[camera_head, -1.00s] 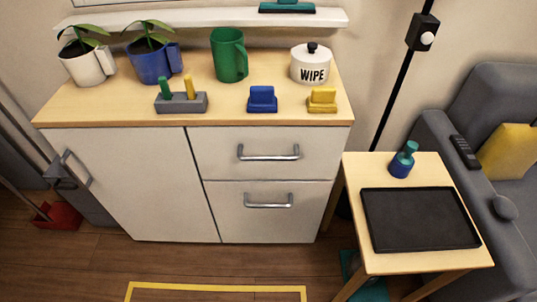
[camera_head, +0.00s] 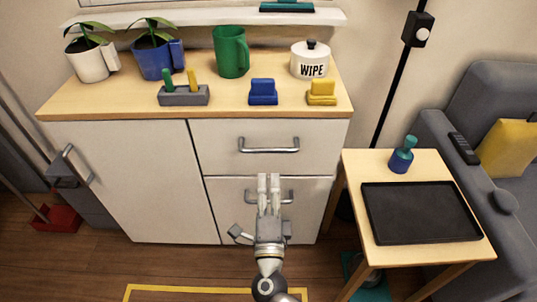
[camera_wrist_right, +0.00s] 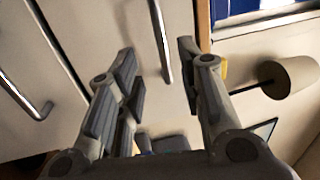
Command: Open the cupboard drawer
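The cupboard (camera_head: 130,180) has a white door on the left and two drawers on the right, an upper drawer (camera_head: 220,150) and a lower drawer (camera_head: 235,205), both shut. The upper drawer's bar handle (camera_head: 268,150) is in full view. The lower drawer's handle (camera_head: 287,197) is partly hidden behind my right gripper (camera_head: 268,178). This gripper points toward the drawers, empty, with its fingers apart. In the right wrist view the upper handle (camera_wrist_right: 161,42) lies in line with the gap between the open fingers (camera_wrist_right: 160,65), apart from them. The lower handle (camera_wrist_right: 22,100) is at the left. My left gripper is out of view.
The cupboard top (camera_head: 120,107) carries plants, a green mug (camera_head: 230,52), a WIPE jar (camera_head: 310,62) and small holders. A side table (camera_head: 360,165) with a black tray (camera_head: 420,212) stands right of the cupboard. A yellow floor outline (camera_head: 190,289) lies in front.

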